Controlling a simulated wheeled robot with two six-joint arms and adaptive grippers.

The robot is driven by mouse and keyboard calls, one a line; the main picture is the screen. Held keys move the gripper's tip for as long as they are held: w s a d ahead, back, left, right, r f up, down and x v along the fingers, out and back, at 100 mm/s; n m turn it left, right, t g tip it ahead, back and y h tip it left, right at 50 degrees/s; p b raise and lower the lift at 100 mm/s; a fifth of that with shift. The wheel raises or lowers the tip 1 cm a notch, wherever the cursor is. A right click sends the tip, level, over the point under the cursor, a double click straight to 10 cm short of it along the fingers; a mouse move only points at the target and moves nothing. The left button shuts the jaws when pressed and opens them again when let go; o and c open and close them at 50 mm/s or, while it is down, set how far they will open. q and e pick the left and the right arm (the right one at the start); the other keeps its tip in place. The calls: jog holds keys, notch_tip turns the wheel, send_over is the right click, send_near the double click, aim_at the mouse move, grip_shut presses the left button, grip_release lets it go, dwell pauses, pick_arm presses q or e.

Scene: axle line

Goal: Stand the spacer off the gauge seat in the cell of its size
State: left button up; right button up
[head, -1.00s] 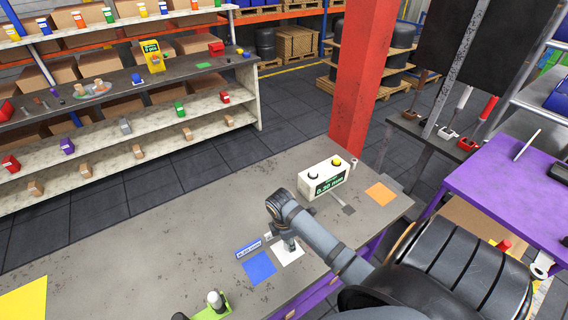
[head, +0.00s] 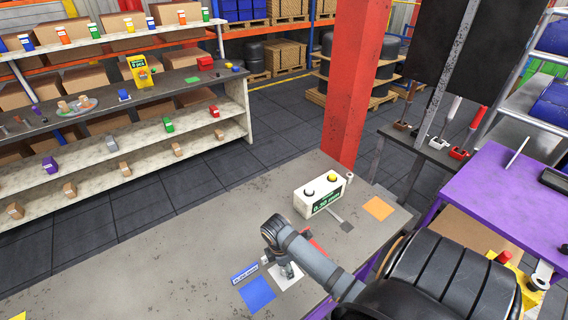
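The gauge (head: 322,197) is a white box with a green-lit display and two knobs, one black and one yellow, on the grey bench. A small dark grey piece (head: 340,222) at its front right may be its seat; I cannot make out a spacer on it. My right arm comes in from the lower right. Its gripper (head: 288,271) points down over a white patch (head: 290,281), left of and nearer than the gauge. The fingers are small and partly hidden, so I cannot tell whether they hold anything. My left gripper is out of view. No sized cells are recognisable.
A blue patch (head: 257,294) with a blue label (head: 245,274) lies left of the white patch. An orange patch (head: 378,208) lies right of the gauge. A red post (head: 352,90) stands behind the bench.

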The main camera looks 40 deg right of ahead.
aim_at(282, 268)
jog(key=r, duration=0.2)
jog(key=r+b, duration=0.1)
jog(key=r, duration=0.1)
jog(key=shift+a, duration=0.25)
jog(key=r, duration=0.2)
jog(key=r+b, duration=0.1)
jog(key=r, duration=0.1)
jog(key=shift+w+a, duration=0.15)
jog(key=shift+a, duration=0.1)
pick_arm(q)
jog(key=p, duration=0.2)
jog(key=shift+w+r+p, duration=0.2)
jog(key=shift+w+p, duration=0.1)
pick_arm(e)
notch_tip(282, 268, up, 3)
jog(key=shift+a+f, duration=0.1)
jog(key=shift+a, duration=0.05)
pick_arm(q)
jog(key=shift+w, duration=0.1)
